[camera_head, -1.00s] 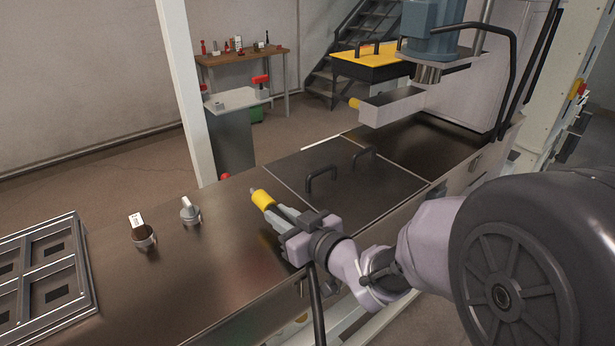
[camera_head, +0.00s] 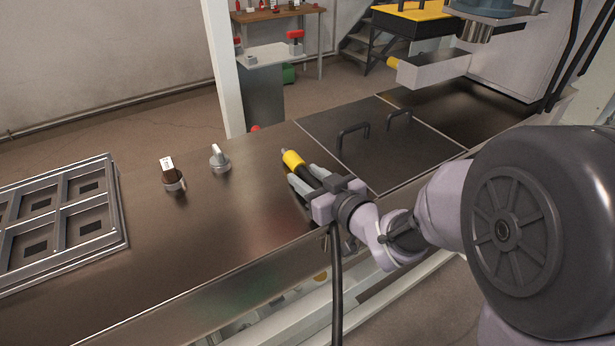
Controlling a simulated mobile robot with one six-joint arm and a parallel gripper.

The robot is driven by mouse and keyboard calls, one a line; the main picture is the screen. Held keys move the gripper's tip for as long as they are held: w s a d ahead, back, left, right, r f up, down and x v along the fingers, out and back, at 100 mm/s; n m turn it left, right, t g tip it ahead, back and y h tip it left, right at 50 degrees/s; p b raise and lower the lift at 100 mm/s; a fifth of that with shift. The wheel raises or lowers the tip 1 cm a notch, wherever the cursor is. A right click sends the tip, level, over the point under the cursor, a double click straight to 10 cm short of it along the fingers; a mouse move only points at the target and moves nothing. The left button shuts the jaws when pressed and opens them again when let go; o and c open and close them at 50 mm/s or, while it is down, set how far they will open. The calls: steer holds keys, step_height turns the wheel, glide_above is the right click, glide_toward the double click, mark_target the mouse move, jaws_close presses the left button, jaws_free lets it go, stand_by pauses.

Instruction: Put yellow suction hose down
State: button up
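The yellow suction hose has a yellow end piece (camera_head: 292,160) with a small grey tip, at the front middle of the metal worktop (camera_head: 235,215). It points to the far left. Its dark part runs back between the fingers of my gripper (camera_head: 305,176). The two grey fingers stand apart, one on each side of it, low over the worktop. The yellow end looks to be at or very near the surface; exact contact is hard to tell. A black hose length (camera_head: 336,285) hangs down over the front edge below my gripper.
A grey compartment frame (camera_head: 65,215) lies at the left. A brown-and-white knob (camera_head: 173,177) and a grey knob (camera_head: 219,158) stand behind the bare worktop. A dark lid with two handles (camera_head: 370,150) is at the right. A white block (camera_head: 435,70) overhangs farther back.

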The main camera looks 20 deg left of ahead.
steer(key=shift+r, duration=0.1)
steer(key=shift+r+p, duration=0.3)
steer(key=shift+p, duration=0.1)
steer(key=f+b+v, duration=0.1)
steer(key=b+v, duration=0.1)
steer(key=v, duration=1)
steer(key=w+d+r+m+t+h, duration=0.1)
steer(key=w+d+m+t+h, duration=0.1)
steer(key=d+m+h, duration=0.35)
steer(key=w+d+r+m+t+h, duration=0.1)
steer(key=d+r+m+h, duration=0.15)
steer(key=d, duration=0.65)
steer(key=s+d+m+g+h, duration=0.1)
steer(key=s+d+m+h, duration=0.1)
steer(key=s+d+h, duration=0.25)
steer(key=s+f+m+g+y, duration=0.1)
steer(key=s+m+g, duration=0.1)
steer(key=s, duration=0.5)
steer(key=s+a+f+m+g+y, duration=0.1)
steer(key=s+g, duration=0.3)
steer(key=s, duration=0.4)
steer(key=shift+s+a+f+m, duration=0.3)
steer(key=shift+f+m, duration=0.35)
steer(key=shift+m, duration=0.15)
